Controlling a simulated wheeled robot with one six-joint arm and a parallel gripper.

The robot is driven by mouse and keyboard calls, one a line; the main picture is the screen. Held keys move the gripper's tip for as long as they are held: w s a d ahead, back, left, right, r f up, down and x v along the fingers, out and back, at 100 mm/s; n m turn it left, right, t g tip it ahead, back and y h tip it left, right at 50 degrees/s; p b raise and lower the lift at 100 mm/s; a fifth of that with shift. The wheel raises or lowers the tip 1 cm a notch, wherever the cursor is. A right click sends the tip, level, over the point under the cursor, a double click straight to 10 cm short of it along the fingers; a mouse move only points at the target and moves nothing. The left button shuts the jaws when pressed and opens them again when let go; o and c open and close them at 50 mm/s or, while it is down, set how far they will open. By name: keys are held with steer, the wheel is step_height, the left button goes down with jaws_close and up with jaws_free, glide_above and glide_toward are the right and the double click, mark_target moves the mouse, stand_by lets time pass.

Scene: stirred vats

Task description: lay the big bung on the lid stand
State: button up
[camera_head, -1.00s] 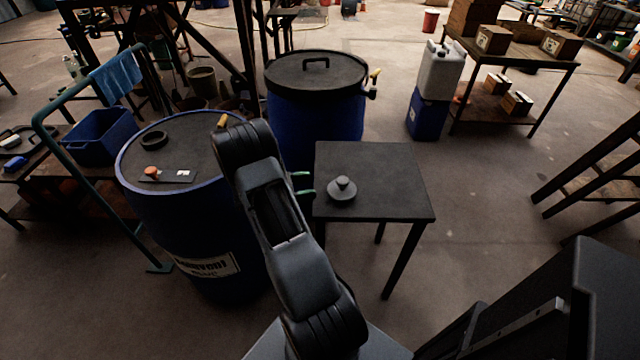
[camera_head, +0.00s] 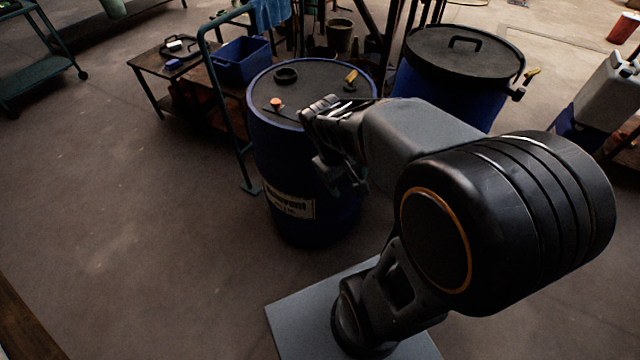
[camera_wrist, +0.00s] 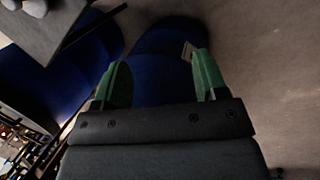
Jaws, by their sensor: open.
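The big bung (camera_wrist: 36,7), a grey piece that looks like the knobbed disc in the earlier head view, shows partly at the top left corner of the wrist view. It rests on the dark flat top of the lid stand (camera_wrist: 52,32). In the head view now, bung and stand are out of sight, with my arm across that side. My gripper (camera_wrist: 160,68) is open and empty, its green pads apart. In the head view my gripper (camera_head: 342,178) hangs by the front right side of the blue drum (camera_head: 290,165); whether it touches cannot be told.
The drum top bears a black ring (camera_head: 286,75), an orange knob (camera_head: 277,103) and a yellow handle (camera_head: 351,77). A black-lidded vat (camera_head: 465,50) stands behind my arm. A teal rail (camera_head: 228,100) and a blue crate (camera_head: 240,62) are left.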

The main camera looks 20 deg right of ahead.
steer(key=s+a+r+m+t+y, duration=0.1)
steer(key=a+r+m+t+y, duration=0.1)
steer(key=a, duration=0.5)
steer(key=shift+r+t+y, duration=0.45)
steer(key=shift+t+y, duration=0.05)
steer(key=shift+t, duration=0.6)
steer(key=shift+t, duration=0.3)
steer(key=r+p, duration=1.2)
steer(key=r, duration=0.1)
steer(key=shift+s+a+r, duration=0.1)
steer(key=shift+s+a, duration=0.1)
steer(key=shift+s, duration=0.05)
